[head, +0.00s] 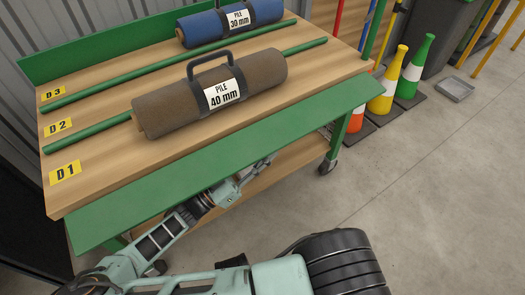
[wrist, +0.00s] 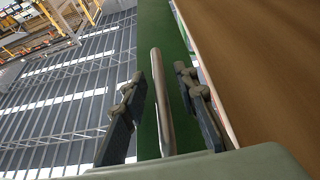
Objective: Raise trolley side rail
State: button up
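The trolley's green side rail (head: 235,160) runs along the near long edge of the wooden top. It lies folded outward below the top's edge, not upright; its exact angle is hard to tell. My gripper (head: 258,168) is beneath the rail's outer edge, partly hidden by it in the head view. In the wrist view, my gripper (wrist: 160,100) is open, with one finger on each side of a silver bar (wrist: 160,95). The bar runs in front of the green rail face (wrist: 150,35). Gaps show between the bar and both fingers.
A brown roll marked 40 mm (head: 170,113) and a blue roll marked 30 mm (head: 205,28) lie on the wooden top (head: 110,185). Traffic cones (head: 415,65) stand beyond the trolley's right end.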

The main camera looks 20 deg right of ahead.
jog(key=shift+c, duration=0.3)
grip_shut()
